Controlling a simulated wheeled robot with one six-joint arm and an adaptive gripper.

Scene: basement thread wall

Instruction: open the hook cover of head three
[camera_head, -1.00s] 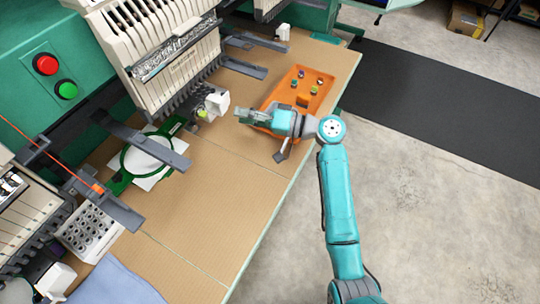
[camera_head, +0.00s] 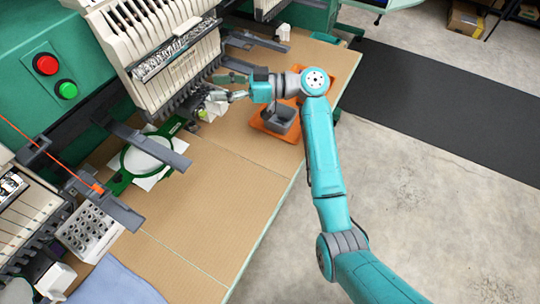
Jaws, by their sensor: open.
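A white hook cover (camera_head: 214,108) sits low on the hook arm under the middle visible embroidery head (camera_head: 165,50). I cannot tell which head is number three. My gripper (camera_head: 222,88) is in front of this head's needle row, pointing left, just above and right of the white cover. Its two fingers are spread, with nothing seen between them. I cannot tell whether a finger touches the cover. Another white cover (camera_head: 283,32) shows at the right head, and one (camera_head: 55,280) at the left head.
A green hoop (camera_head: 120,182) with white fabric is left of the cover. Grey arms (camera_head: 165,150) jut over the tan table (camera_head: 200,220). A perforated white holder (camera_head: 88,232) stands lower left. The table front is clear.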

